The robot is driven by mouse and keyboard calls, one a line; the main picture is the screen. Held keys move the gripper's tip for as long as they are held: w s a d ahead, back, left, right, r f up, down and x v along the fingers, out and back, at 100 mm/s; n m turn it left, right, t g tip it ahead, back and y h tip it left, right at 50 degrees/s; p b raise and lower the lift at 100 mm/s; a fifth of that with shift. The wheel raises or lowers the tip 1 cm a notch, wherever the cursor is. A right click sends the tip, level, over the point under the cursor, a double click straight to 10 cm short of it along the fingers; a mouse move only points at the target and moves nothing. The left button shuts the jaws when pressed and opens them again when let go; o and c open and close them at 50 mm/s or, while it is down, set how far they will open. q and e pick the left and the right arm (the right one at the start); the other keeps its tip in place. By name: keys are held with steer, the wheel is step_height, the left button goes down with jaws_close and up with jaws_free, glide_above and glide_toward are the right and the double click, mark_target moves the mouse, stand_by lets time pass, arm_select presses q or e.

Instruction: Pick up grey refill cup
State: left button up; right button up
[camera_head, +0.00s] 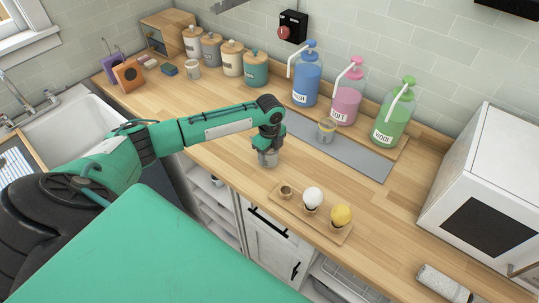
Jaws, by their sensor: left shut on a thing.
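The grey refill cup (267,160) is below the wrist of my left arm, near the front edge of the wooden counter. My left gripper (268,150) points down and is shut on the cup. The fingers are small in view and partly hide the cup's upper part. I cannot tell whether the cup touches the counter. My right gripper is not in view.
A wooden tray (323,230) holds white and yellow balls in front. A white appliance (480,180) stands right. A sink is left.

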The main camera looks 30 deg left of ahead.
arm_select(q)
step_height(320, 180, up, 18)
steer(key=b, duration=0.5)
steer(key=s+d+f+n, duration=0.3)
steer(key=s+d+n, duration=0.3)
steer(key=n, duration=0.3)
steer(key=s+d+f+n, duration=0.4)
steer(key=s+d+n, duration=0.3)
steer(key=d+n, duration=0.2)
steer(key=shift+f+n, duration=0.25)
steer(key=shift+n, duration=0.55)
steer(key=shift+s, duration=0.15)
